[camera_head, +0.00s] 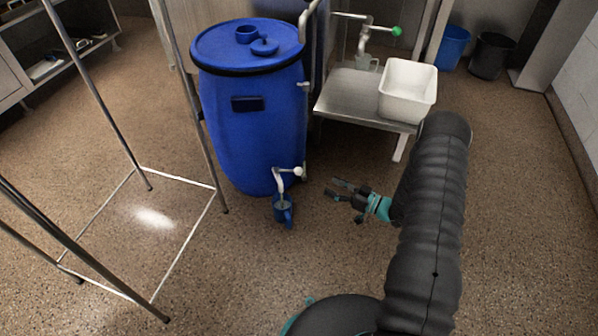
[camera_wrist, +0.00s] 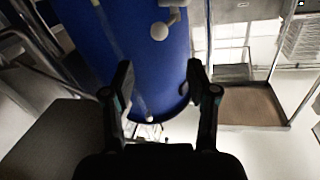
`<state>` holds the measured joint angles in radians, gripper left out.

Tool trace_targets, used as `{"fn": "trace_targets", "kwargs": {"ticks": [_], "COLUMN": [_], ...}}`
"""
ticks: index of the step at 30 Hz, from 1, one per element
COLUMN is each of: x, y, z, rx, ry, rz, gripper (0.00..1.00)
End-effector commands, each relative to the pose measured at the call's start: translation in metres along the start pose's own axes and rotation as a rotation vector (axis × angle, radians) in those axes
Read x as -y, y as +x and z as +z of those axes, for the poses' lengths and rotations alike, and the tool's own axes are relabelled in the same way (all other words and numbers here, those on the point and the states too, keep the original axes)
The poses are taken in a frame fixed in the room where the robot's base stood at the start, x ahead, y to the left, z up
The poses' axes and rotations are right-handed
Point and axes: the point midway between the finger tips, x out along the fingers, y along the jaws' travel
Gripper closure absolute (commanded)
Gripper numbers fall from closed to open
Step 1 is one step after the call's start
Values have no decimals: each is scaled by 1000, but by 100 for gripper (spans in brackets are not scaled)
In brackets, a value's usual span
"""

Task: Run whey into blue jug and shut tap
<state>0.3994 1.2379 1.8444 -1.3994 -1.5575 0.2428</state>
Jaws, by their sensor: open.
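The blue jug (camera_head: 286,217) is upright, directly under the spout of the metal tap (camera_head: 280,181) at the foot of a large blue barrel (camera_head: 250,135). The tap has a white ball knob (camera_head: 297,171); the knob also shows in the wrist view (camera_wrist: 159,31), in front of the barrel (camera_wrist: 135,45). My gripper (camera_head: 336,190) is open and empty, to the right of the jug and tap and apart from both. In the wrist view its two fingers (camera_wrist: 160,85) are spread wide with nothing between them. I cannot tell whether whey is flowing or how full the jug is.
A steel bench (camera_head: 345,98) holds a white tub (camera_head: 408,92) behind my arm. A green-knobbed tap (camera_head: 396,31) is above it. A metal frame (camera_head: 183,252) stands at left. A blue bin (camera_head: 452,48) and black bin (camera_head: 491,56) are at the back. Floor around the gripper is clear.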

Motion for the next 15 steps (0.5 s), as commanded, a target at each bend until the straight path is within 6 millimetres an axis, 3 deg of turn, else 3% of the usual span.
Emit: {"fn": "trace_targets", "kwargs": {"ticks": [5, 15], "x": [0, 0], "y": [14, 74], "z": [-1, -1], "rx": [-5, -4], "ry": [10, 8], "rz": [-3, -3], "gripper": [42, 42]}}
